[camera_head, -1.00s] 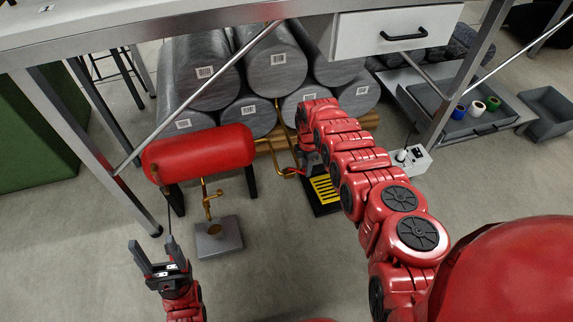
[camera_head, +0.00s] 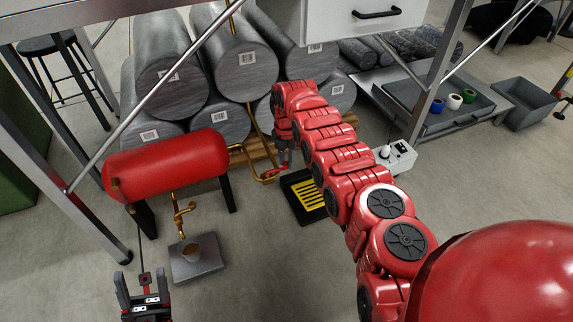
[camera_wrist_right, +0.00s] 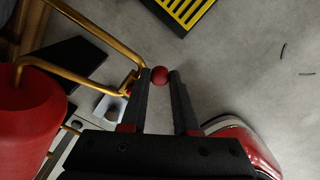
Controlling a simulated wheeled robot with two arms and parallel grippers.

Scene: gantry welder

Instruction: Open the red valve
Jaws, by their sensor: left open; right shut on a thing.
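The red valve (camera_head: 279,170) is at the end of a brass pipe (camera_head: 249,160) that runs out from the right end of the red tank (camera_head: 165,165). In the right wrist view its round red end (camera_wrist_right: 159,75) shows between my fingertips. My right gripper (camera_head: 282,166) points down at the valve and is shut on it; the right wrist view shows the two dark fingers (camera_wrist_right: 161,79) on either side of it. My left gripper (camera_head: 141,286) is open and empty at the lower left, apart from the tank.
Grey cylinders (camera_head: 232,60) are stacked behind the tank. A grey block (camera_head: 197,266) stands under a brass spout (camera_head: 181,213). A black and yellow grate (camera_head: 308,197) lies on the floor right of the valve. A table frame (camera_head: 160,90) crosses above.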

